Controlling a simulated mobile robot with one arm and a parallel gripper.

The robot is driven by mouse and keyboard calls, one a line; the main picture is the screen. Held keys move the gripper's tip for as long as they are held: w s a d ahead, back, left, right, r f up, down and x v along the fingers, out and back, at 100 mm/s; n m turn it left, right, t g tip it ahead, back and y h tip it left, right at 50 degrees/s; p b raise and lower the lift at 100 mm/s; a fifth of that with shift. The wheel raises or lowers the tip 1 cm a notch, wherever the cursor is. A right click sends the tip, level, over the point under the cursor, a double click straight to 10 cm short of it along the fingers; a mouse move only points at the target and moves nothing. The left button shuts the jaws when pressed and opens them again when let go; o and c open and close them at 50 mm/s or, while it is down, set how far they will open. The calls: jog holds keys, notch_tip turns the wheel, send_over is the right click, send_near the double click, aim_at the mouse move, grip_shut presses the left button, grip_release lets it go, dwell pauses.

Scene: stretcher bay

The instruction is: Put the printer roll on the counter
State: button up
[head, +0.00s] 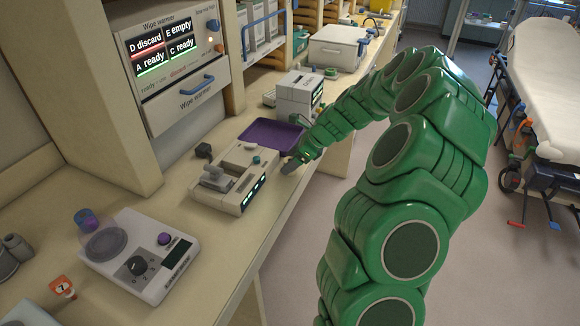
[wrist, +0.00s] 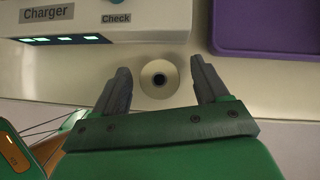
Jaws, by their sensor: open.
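The printer roll (wrist: 148,76) is a small cream ring with a dark hole in its middle. In the wrist view it shows end-on, against the pale counter (wrist: 192,78), close to the front edge. My gripper (wrist: 158,78) is open, with one dark finger on each side of the roll and a gap on both sides. In the head view my gripper (head: 290,166) is low over the counter's front edge (head: 262,225), and I cannot make out the roll there.
The charger (head: 238,178) stands left of my gripper and the purple tray (head: 268,134) just behind it. A scale (head: 140,255) is nearer on the counter. A wipe warmer (head: 182,100) stands at the back. A stretcher (head: 545,85) is at the right, across open floor.

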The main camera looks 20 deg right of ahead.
jog(key=shift+x, duration=1.25)
jog(key=shift+r, duration=0.1)
jog(key=c, duration=1.2)
jog(key=shift+o, duration=0.2)
jog(key=shift+r, duration=0.1)
jog(key=shift+r, duration=0.25)
notch_tip(320, 180, up, 2)
jog(key=shift+r, duration=0.2)
jog(key=s+a+r, duration=0.2)
jog(key=s+r, duration=0.8)
jog(key=s, duration=0.3)
jog(key=shift+s+a, duration=0.25)
jog(key=shift+s, duration=0.15)
